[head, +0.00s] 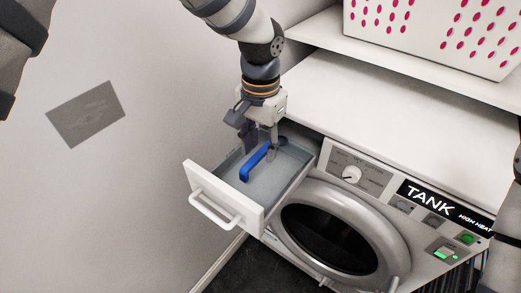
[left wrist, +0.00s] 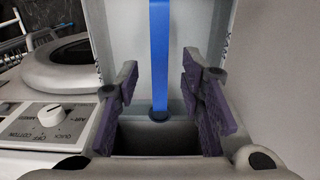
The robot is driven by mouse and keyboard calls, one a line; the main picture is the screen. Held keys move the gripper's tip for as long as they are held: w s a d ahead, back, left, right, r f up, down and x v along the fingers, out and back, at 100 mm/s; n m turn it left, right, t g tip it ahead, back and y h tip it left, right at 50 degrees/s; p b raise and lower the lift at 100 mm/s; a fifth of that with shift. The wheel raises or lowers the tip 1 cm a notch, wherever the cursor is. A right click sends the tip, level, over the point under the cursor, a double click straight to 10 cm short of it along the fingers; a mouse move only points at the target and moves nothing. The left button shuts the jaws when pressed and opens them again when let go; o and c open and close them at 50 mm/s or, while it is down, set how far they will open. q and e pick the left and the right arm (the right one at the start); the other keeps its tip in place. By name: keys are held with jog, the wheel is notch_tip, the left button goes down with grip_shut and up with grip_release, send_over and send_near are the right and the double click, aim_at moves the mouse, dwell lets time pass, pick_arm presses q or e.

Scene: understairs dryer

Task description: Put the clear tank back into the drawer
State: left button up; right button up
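The clear tank (head: 275,176) lies inside the pulled-out white drawer (head: 229,198), its blue handle (head: 256,164) running along the top. My left gripper (head: 262,152) points down over the rear part of the tank, at the far end of the handle. In the left wrist view the purple-padded fingers (left wrist: 160,108) stand wide apart, one on each side of the blue handle (left wrist: 160,58), with gaps on both sides. It is open and holds nothing. The tank's far end is partly hidden by the gripper. My right gripper is not in view.
The dryer's round door (head: 336,238) is right of the drawer, below a panel with a knob (head: 351,174) and a display reading TANK (head: 432,199). A white basket (head: 440,30) stands on the upper shelf. The grey wall (head: 120,190) is close on the left.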

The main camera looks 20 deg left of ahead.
pick_arm(q)
notch_tip(320, 180, up, 10)
jog(key=shift+f, duration=0.1)
dwell(0.4)
